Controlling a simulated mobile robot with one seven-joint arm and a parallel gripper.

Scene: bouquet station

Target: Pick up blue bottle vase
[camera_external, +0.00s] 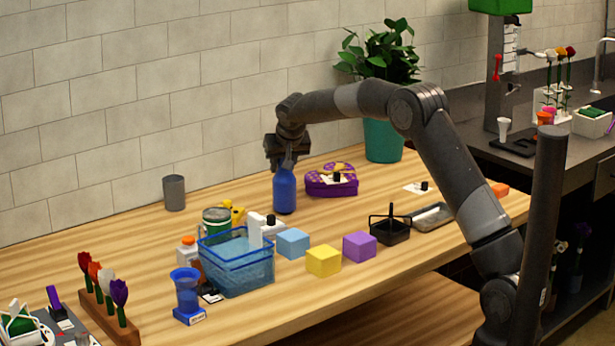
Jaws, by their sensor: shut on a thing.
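The blue bottle vase (284,192) stands upright near the middle of the wooden table in the external view. My gripper (286,161) is right above it, pointing down, and is shut on the top of the vase. The neck is mostly hidden by the fingers. Whether the base of the vase touches the table or is just off it, I cannot tell.
A purple box (332,183) is close to the right of the vase. A clear blue bin (236,277), a green can (216,220) and blue (292,243), yellow (323,261) and purple (359,247) cubes are in front. A grey cup (174,193) stands left; a potted plant (383,140) stands behind.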

